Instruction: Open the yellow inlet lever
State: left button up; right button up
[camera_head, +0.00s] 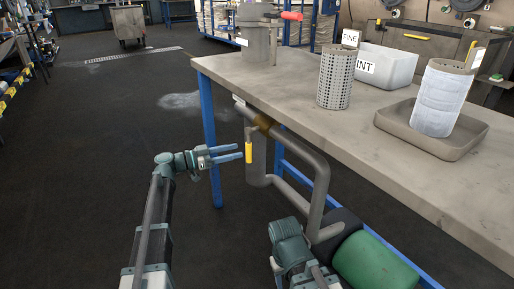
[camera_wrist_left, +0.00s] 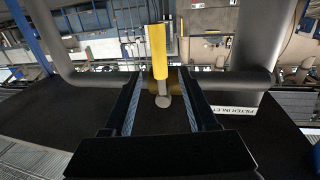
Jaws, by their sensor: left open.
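The yellow inlet lever (camera_head: 249,152) hangs down from a valve on the grey pipe under the front edge of the table. In the left wrist view the yellow handle (camera_wrist_left: 158,52) shows near the top middle, with its grey stem below it. My left gripper (camera_head: 240,152) is open and empty, its fingers pointing at the lever from the left. In the left wrist view its two fingertips (camera_wrist_left: 160,74) stand on either side of the lever, with gaps to it; contact is not visible. My right arm shows at the bottom of the head view, but its fingers are not visible.
The grey table (camera_head: 290,90) with blue legs stands at the right. It bears a perforated cylinder (camera_head: 335,80), a white bin (camera_head: 388,66) and a tray (camera_head: 400,129) with a white wound roll (camera_head: 440,100). A green cylinder (camera_head: 375,263) lies below. The floor at left is clear.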

aim_at(249, 147)
pick_arm(q)
jog(key=x, duration=0.9)
jog(key=shift+d, duration=0.15)
grip_shut()
dwell(1.1)
